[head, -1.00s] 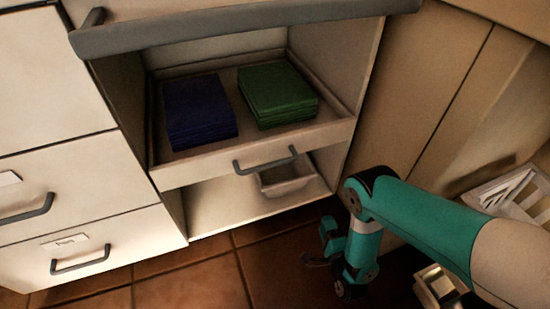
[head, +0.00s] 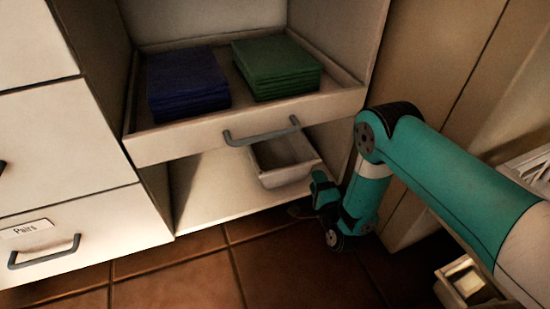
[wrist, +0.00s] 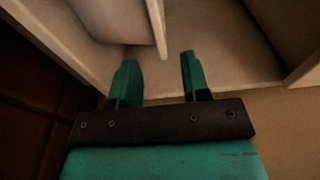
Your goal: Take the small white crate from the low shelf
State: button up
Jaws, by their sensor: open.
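The small white crate (head: 284,178) sits on the low shelf (head: 207,200), toward its right side, under a pulled-out drawer in the head view. The drawer front and handle overlap the crate's upper edge.
The drawer (head: 175,147) above holds a blue stack (head: 187,82) and a green stack (head: 277,68). Its handle (head: 262,133) juts forward. A labelled drawer unit (head: 75,225) stands at left. A small open box (head: 466,284) is at lower right. Tiled floor lies in front.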

aim_at(309, 165)
jog(key=b+x, duration=0.1)
jog(key=x, duration=0.1)
jog(key=b+x, duration=0.1)
jog(key=b, duration=0.1)
jog(key=b+x, duration=0.2)
jog(key=shift+w+f, duration=0.3)
jog(key=shift+f, duration=0.05)
jog(key=shift+w+a+r, duration=0.1)
jog(key=shift+w+r, duration=0.15)
jog(key=shift+w, duration=0.05)
jog(key=shift+c, duration=0.2)
grip_shut()
